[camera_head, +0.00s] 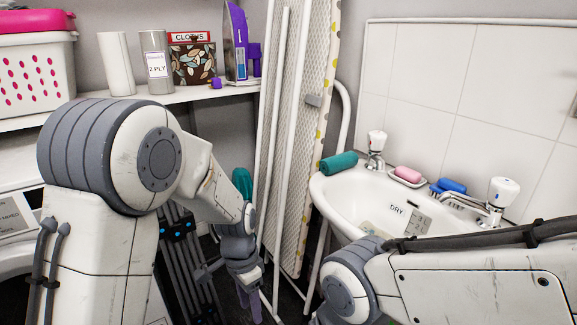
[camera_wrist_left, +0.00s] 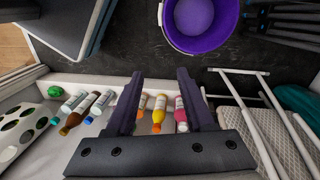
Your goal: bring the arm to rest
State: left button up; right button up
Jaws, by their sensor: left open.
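My left arm comes in from the left in the head view and bends down past the shelf. Its gripper (camera_head: 250,305) points down in front of the ironing board, near the bottom edge. In the left wrist view the two dark fingers of my left gripper (camera_wrist_left: 160,76) are apart with nothing held between them. Several bottles (camera_wrist_left: 160,108) show beyond and between the fingers, apart from them as far as I can tell. My right arm crosses the lower right of the head view; its gripper is out of frame.
An ironing board (camera_head: 318,130) leans behind my left gripper. A shelf (camera_head: 200,92) holds boxes and rolls. A purple bucket (camera_wrist_left: 200,45) stands on the dark floor.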

pick_arm(q)
jog(key=s+d+r+n, duration=0.1)
jog(key=s+r, duration=0.2)
jog(key=s, duration=0.3)
jog(key=s+d+r+n+t, duration=0.1)
jog(key=s+d+r, duration=0.1)
jog(key=s+r, duration=0.35)
jog(key=s+d+r+n, duration=0.1)
jog(key=s+r, duration=0.1)
jog(key=s, duration=0.6)
notch_tip(320, 180, up, 32)
jog(key=p, duration=3.2)
